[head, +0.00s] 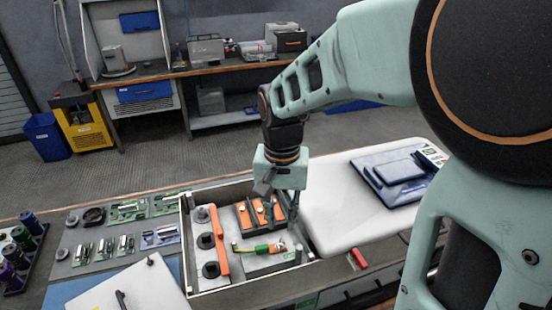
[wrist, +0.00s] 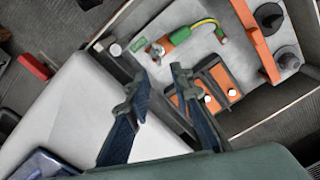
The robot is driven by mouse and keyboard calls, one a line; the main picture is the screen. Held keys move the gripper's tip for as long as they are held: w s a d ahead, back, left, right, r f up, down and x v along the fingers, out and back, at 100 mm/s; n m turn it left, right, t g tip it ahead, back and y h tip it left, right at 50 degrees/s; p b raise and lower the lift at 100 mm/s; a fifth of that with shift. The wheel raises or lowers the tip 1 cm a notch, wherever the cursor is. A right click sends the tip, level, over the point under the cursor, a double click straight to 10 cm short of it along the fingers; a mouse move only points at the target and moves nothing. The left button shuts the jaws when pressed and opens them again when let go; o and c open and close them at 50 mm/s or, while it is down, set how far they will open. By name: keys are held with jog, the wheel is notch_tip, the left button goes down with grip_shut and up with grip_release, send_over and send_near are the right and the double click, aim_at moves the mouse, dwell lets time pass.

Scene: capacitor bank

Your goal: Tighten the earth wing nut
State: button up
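The earth wing nut (head: 281,246) appears as a small orange-and-metal piece at the right end of a green-yellow earth cable (head: 256,249), inside the open capacitor bank box (head: 190,250). In the wrist view the wing nut (wrist: 156,51) sits at the cable's (wrist: 203,26) left end, beside a green label (wrist: 138,44). My gripper (head: 285,207) is over the box's back right part. In the wrist view its two fingers are apart with nothing between them, and the gripper (wrist: 157,88) stands short of the wing nut, not touching it. Whether the nut is tight cannot be seen.
Orange-topped terminal blocks (head: 258,213) lie beneath my gripper, beside its fingers in the wrist view. An orange bar (head: 219,240) and dark round knobs line the box's left side. A white rounded lid (head: 335,215) adjoins on the right. Circuit boards (head: 128,211) lie left.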

aim_at(280, 245)
notch_tip(280, 245, down, 5)
jog(key=shift+f, duration=0.1)
dwell(0.3)
grip_shut()
